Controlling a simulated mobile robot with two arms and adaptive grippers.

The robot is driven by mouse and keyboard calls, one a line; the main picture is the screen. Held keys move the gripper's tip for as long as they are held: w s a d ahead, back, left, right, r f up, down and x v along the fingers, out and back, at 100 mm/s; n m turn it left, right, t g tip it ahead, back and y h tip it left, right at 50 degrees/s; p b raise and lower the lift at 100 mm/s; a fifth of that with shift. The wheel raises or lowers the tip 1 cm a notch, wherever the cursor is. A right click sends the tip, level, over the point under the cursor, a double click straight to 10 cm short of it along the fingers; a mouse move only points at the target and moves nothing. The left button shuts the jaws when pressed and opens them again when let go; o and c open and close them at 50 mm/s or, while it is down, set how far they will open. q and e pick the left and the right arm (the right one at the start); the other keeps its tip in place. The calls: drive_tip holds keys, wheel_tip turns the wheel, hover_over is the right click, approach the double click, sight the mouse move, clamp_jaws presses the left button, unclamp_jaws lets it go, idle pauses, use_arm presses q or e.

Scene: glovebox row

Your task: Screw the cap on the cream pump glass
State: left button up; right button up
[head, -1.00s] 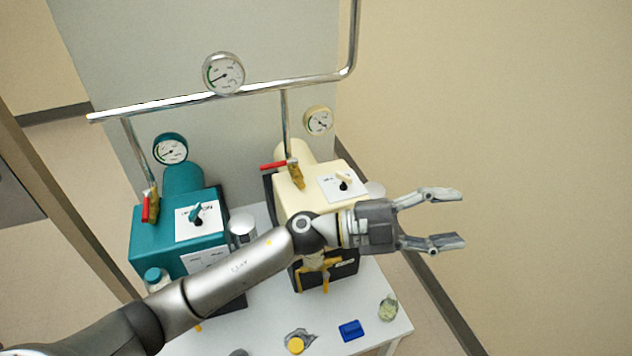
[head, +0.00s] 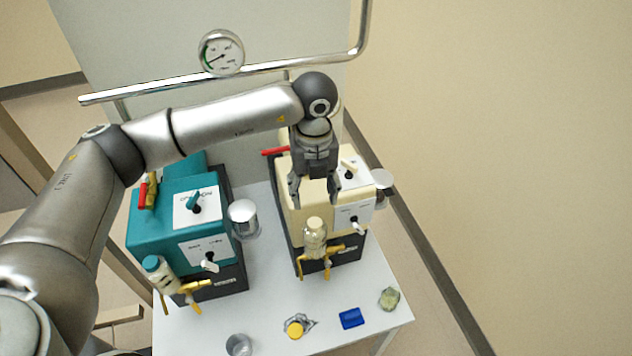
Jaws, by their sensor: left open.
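The cream pump (head: 360,178) stands on the right of the white table. Its glass (head: 315,240) is a small clear bottle, upright in a yellow holder at the pump's front. The top of this glass looks pale; I cannot tell whether a cap sits on it. My left gripper (head: 315,194) points down with its fingers apart and empty. In the picture it is just above the glass and in front of the cream pump's body; the height gap is unclear. My right gripper is not in view.
The teal pump (head: 163,228) stands left, with a teal-capped bottle (head: 155,268). On the table's front (head: 265,300) lie a yellow-topped grey item (head: 295,329), a blue block (head: 351,318), a greenish glass piece (head: 389,299) and a grey cup (head: 239,345). A pipe with a gauge (head: 221,52) runs behind.

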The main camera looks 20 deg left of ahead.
sight(315, 221)
use_arm(q)
wheel_tip(315, 221, down, 8)
drive_tip(key=shift+f+p, duration=0.15)
drive_tip(key=shift+p, duration=0.85)
drive_tip(key=shift+f, duration=0.6)
